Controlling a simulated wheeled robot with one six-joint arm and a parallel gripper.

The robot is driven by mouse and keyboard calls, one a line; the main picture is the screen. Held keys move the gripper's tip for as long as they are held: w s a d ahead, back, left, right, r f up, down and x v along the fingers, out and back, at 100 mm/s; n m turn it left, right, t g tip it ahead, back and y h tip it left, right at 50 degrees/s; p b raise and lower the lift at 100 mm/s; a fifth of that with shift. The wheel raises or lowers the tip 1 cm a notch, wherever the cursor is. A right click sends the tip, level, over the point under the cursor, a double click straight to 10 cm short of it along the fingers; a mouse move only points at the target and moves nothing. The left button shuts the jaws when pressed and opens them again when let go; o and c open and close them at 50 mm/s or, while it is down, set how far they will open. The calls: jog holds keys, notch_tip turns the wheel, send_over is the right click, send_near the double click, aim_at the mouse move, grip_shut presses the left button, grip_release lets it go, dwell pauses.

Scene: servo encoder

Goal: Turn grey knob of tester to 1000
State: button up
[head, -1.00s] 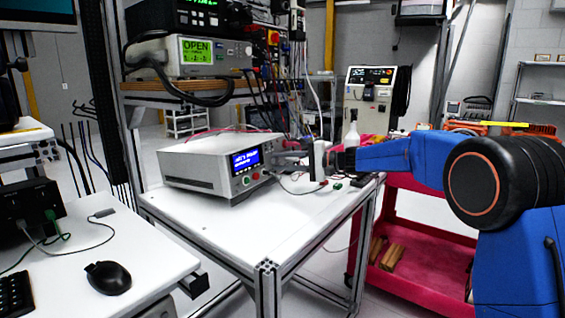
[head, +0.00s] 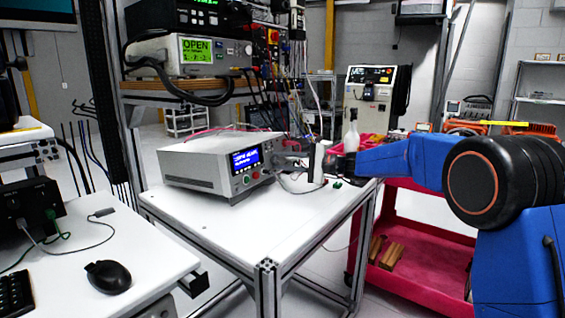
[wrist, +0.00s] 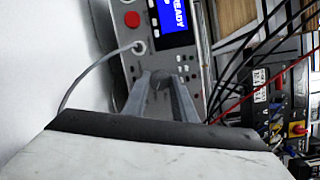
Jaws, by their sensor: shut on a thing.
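The tester (head: 205,165) is a grey box with a lit blue display (head: 246,160), standing on the white table. My gripper (head: 285,160) reaches its front panel from the right. In the wrist view the display (wrist: 173,17) shows sideways, with "READY" legible. My gripper's two grey fingers (wrist: 161,88) are closed around the grey knob (wrist: 160,80) at the panel. The fingers cover the knob's sides, and I cannot read its setting. In the head view the knob is hidden by my gripper.
A grey cable runs from a panel socket (wrist: 139,47) beside my fingers. A red button (wrist: 131,19) is close by. Black and red leads (wrist: 262,88) hang at the right of the wrist view. The white table (head: 240,225) has free room in front of the tester.

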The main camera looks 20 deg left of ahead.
jog(key=o, duration=1)
jog(key=shift+o, duration=0.2)
jog(key=s+d, duration=0.1)
jog(key=d, duration=1.6)
jog(key=shift+d+r, duration=0.25)
jog(key=shift+s, duration=0.15)
jog(key=s+d+f+n+h, duration=0.15)
jog(key=s+d, duration=0.25)
jog(key=s, duration=0.4)
jog(key=s+d+f+h, duration=0.2)
jog(key=s+d+h, duration=0.15)
jog(key=s, duration=0.35)
jog(key=s+d+f+n+h, duration=0.1)
jog(key=s+d+f+h, duration=0.1)
jog(key=s+d, duration=0.45)
jog(key=s+d+f+n+t+h, duration=0.1)
jog(key=s+d+f+h, duration=0.4)
jog(key=s+d, duration=0.6)
jog(key=s+d+f+n+t+h, duration=0.1)
jog(key=s+d+f+h, duration=0.4)
jog(key=s, duration=1)
jog(key=d+f+t, duration=0.1)
jog(key=d+f, duration=0.2)
jog(key=d, duration=0.2)
jog(key=shift+d+f+t+h, duration=0.2)
jog(key=shift+d+t+h, duration=0.1)
jog(key=shift+d, duration=0.1)
